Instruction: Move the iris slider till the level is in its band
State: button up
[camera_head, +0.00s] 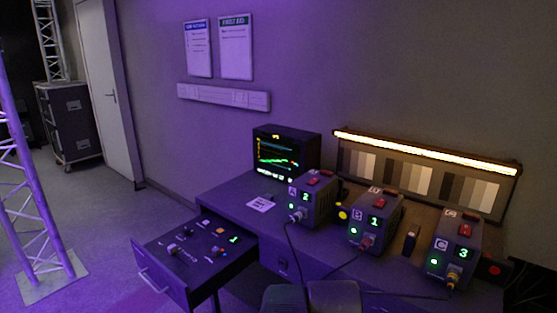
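Which control is the iris slider is too small to tell. The monitor (287,154) behind shows a green-to-red trace below level yellow and blue lines; whether the level is in its band cannot be read.
Units A (317,198), B (378,222) and C (456,247), with green digits and cables, stand on the desk (232,195). A lit grey-scale chart (420,175) stands behind. A truss (25,210) stands left. Floor (110,215) between truss and panel is clear.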

aim_at(172, 249)
jog(key=u, duration=1.3)
jog(key=z, duration=1.35)
jog(key=u, duration=1.15)
jog(key=j+u, duration=0.15)
jog(key=k, duration=0.05)
